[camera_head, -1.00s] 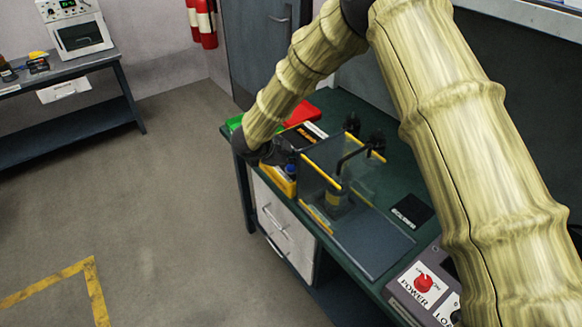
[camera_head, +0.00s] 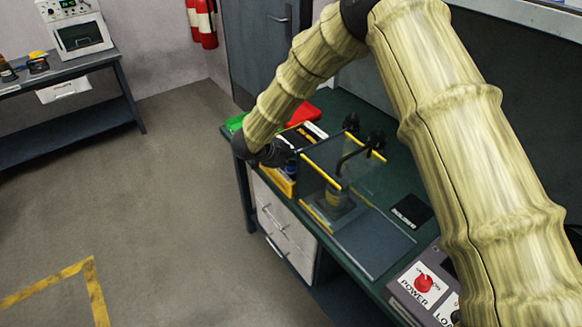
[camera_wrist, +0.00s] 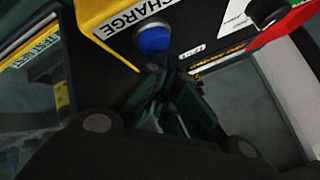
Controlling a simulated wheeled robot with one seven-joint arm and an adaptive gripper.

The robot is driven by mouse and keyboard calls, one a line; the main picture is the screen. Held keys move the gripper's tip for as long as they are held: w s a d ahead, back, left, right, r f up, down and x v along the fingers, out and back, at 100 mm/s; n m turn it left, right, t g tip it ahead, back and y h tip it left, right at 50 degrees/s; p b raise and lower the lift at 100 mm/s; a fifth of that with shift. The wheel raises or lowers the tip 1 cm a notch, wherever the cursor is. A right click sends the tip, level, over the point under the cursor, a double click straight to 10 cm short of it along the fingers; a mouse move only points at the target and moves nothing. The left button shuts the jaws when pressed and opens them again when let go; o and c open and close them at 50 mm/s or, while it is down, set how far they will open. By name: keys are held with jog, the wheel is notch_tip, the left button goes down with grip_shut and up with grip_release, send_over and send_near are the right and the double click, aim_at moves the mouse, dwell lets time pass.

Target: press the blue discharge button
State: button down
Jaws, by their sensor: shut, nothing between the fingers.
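The blue discharge button (camera_wrist: 153,40) sits on a dark panel beside a yellow piece with a white label (camera_wrist: 131,24) on which "CHARGE" can be read. My gripper (camera_wrist: 157,70) is shut and empty in the wrist view. Its fingertips are just below the button in the picture; I cannot tell whether they touch it. In the head view my gripper (camera_head: 284,152) is over the yellow-and-dark box (camera_head: 283,183) at the bench's left end, and the button there is mostly hidden or too small to make out.
A clear guard with yellow edges (camera_head: 336,178) and a dark bent tube stand right of the box. A red bin (camera_head: 305,114) and a green bin (camera_head: 236,122) lie behind. A panel with a red power knob (camera_head: 424,283) is at the front right. Open floor lies left.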

aim_at(293, 168)
jog(key=shift+f, duration=0.6)
dwell(0.7)
jog(key=shift+r, duration=0.15)
dwell(0.3)
jog(key=shift+r+p, duration=0.6)
jog(key=shift+r, duration=0.3)
jog(key=shift+r, duration=0.1)
jog(key=shift+r+p, duration=1.7)
jog(key=shift+r, duration=0.7)
